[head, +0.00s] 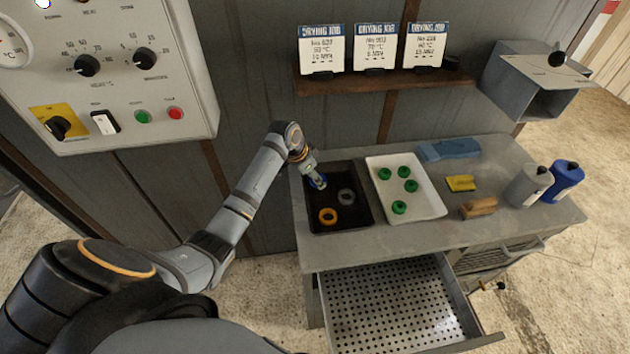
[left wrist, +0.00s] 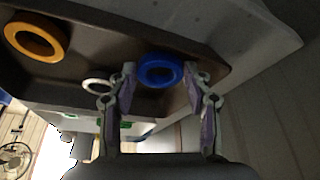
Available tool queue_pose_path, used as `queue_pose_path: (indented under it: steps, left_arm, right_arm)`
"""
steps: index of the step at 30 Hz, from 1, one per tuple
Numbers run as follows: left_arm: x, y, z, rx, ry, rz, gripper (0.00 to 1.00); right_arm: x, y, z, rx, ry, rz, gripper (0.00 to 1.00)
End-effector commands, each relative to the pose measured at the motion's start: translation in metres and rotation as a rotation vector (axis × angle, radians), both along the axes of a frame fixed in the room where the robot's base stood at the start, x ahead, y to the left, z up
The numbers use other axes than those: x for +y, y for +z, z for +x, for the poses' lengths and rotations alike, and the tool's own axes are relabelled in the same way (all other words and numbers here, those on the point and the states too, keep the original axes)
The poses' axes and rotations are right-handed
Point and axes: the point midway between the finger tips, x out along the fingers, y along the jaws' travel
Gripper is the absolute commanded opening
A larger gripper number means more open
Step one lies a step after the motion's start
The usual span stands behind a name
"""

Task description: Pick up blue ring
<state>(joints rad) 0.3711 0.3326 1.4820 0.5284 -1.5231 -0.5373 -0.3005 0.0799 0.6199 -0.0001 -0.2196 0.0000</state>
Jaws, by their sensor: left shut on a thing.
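The blue ring (left wrist: 160,70) is between the two fingers of my left gripper (left wrist: 163,82) in the left wrist view. In the head view my left gripper (head: 317,181) reaches down into the far left part of the black tray (head: 350,222). It is shut on the blue ring, which shows there only as a small patch of blue. I cannot tell whether the ring still touches the tray floor. An orange ring (head: 327,216) and a grey ring (head: 346,197) lie in the same tray. My right gripper is not in view.
A white tray (head: 428,201) with several green rings stands beside the black tray. A blue tool (head: 449,149), yellow block (head: 461,183), wooden brush (head: 478,207) and two bottles (head: 528,186) are to the right. A perforated drawer (head: 395,310) is open below the bench.

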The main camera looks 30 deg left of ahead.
Motion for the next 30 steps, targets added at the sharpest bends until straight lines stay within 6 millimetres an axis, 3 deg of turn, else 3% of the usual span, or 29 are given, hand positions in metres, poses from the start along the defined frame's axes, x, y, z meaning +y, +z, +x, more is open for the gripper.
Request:
queue_pose_path:
  steps: [3,9,17,19,30]
  left_arm:
    - [-0.001,0.021,-0.001,-0.008,-0.002,0.002,0.18]
    - [-0.029,0.076,-0.040,-0.009,-0.003,0.002,0.18]
    - [-0.067,0.105,-0.095,-0.005,-0.002,-0.002,0.18]
    - [-0.073,0.118,-0.104,0.001,0.000,-0.002,0.18]
    - [-0.080,0.118,-0.115,-0.001,0.001,0.000,0.18]
  right_arm:
    - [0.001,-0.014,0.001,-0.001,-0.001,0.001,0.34]
    - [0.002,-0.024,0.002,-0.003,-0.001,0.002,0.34]
    - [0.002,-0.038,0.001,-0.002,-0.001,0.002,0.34]
    - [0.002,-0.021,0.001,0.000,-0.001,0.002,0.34]
    - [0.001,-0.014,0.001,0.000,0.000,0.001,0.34]
